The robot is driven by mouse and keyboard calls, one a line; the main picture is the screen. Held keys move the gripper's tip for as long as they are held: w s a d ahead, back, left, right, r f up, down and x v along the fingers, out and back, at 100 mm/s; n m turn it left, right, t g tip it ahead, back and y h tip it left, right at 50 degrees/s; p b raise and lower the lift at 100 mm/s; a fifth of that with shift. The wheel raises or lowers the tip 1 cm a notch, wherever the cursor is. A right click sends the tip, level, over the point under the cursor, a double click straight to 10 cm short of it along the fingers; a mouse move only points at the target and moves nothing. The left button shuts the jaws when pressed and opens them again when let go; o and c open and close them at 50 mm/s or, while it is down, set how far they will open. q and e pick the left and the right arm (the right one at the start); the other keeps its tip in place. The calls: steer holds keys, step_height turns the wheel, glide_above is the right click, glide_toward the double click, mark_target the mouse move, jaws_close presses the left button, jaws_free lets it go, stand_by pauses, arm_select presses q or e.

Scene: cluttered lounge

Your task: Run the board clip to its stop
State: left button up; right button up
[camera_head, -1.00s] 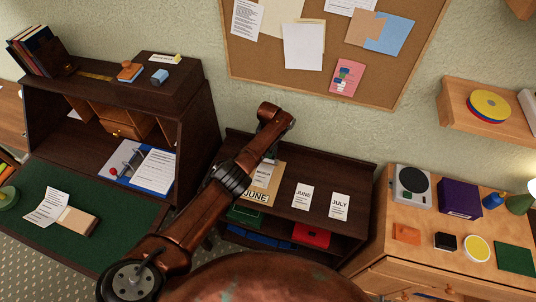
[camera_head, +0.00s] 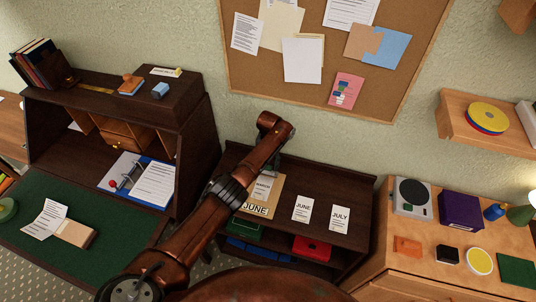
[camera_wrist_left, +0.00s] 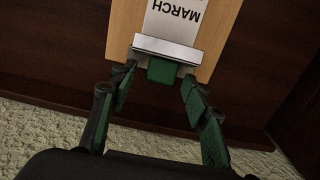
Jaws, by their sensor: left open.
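The tan board (camera_head: 274,200) lies on the dark low shelf unit, with a MARCH card and a JUNE label on it. In the left wrist view the board (camera_wrist_left: 119,32) carries the MARCH card (camera_wrist_left: 177,20). The board clip (camera_wrist_left: 165,52) is a pale metal bar across the board's near edge with a green tab (camera_wrist_left: 161,70). My left gripper (camera_wrist_left: 158,76) is open, its green-padded fingers on either side of the tab with gaps visible. In the head view my left arm hides part of the board, and the clip cannot be made out. My right gripper is not in view.
JUNE (camera_head: 302,208) and JULY (camera_head: 340,219) cards lie to the right on the shelf top (camera_head: 325,180). A red item (camera_head: 312,248) sits on the shelf below. A dark desk stands left, a wooden cabinet right. The cork board (camera_head: 290,85) hangs behind on the wall.

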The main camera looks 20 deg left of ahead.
arm_select(q)
step_height(320, 180, up, 10)
stand_by(0.3)
steer(key=shift+a+r, duration=0.1)
steer(key=shift+r, duration=0.05)
